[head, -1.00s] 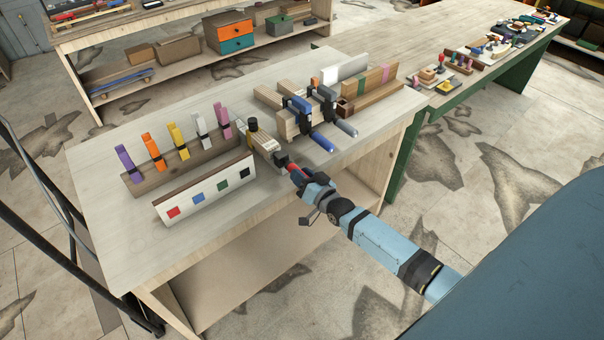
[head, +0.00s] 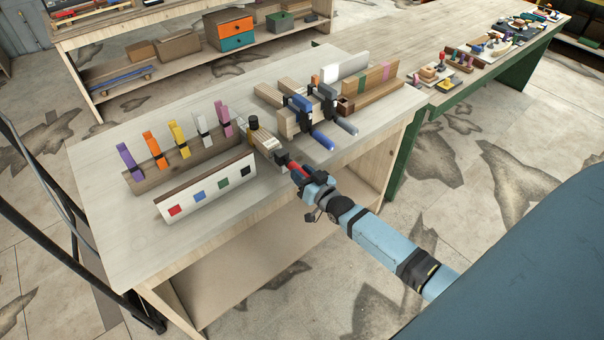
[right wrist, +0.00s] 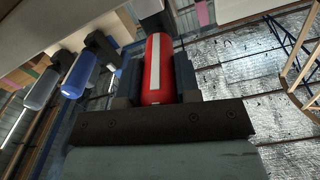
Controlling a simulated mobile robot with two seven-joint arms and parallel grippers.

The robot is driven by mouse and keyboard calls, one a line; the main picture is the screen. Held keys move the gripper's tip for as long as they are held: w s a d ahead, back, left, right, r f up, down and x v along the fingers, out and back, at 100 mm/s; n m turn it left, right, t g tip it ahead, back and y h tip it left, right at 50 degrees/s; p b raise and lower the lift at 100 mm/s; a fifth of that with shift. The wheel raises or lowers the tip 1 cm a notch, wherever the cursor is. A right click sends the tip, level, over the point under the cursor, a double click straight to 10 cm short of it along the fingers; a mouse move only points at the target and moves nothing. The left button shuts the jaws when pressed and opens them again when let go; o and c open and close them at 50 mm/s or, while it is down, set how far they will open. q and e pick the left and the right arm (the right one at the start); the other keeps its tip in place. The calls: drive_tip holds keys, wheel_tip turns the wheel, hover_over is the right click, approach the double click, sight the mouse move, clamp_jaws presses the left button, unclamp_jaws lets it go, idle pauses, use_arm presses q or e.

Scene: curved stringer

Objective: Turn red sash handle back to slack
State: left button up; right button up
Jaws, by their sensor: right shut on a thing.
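The red sash handle (head: 296,167) points out over the front edge of the workbench, in line with the bar of its clamp. In the right wrist view the red handle (right wrist: 158,68) has a white stripe along it and sits between my two fingers. My right gripper (head: 301,174) is shut on this handle; the wrist view shows its jaws (right wrist: 158,85) on both sides. The left gripper is not in view. The fingers partly cover the handle in the head view.
Clamps with a blue handle (head: 323,140) and a grey handle (head: 347,126) lie just right. A wooden rack (head: 183,164) with several coloured clamps and a white board (head: 208,190) with coloured squares stand to the left. The bench's front left top (head: 130,250) is clear.

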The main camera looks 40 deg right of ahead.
drive_tip(key=o, duration=0.9)
drive_tip(key=s, duration=0.4)
drive_tip(key=s+b, duration=0.1)
drive_tip(key=s, duration=0.4)
drive_tip(key=s+d+b, duration=0.1)
drive_tip(key=s, duration=0.3)
drive_tip(key=shift+s, duration=0.4)
drive_tip(key=s+a+f+n+g, duration=0.1)
drive_tip(key=s+a+f+g, duration=0.1)
drive_tip(key=s+a, duration=0.2)
drive_tip(key=s+a+f+n+g+y, duration=0.1)
drive_tip(key=s+a+f+n+g, duration=0.1)
drive_tip(key=s+a, duration=0.3)
drive_tip(key=s+a+f+n+g+y, duration=0.1)
drive_tip(key=s+a+f+g, duration=0.2)
drive_tip(key=a, duration=0.6)
drive_tip(key=shift+s+f, duration=0.7)
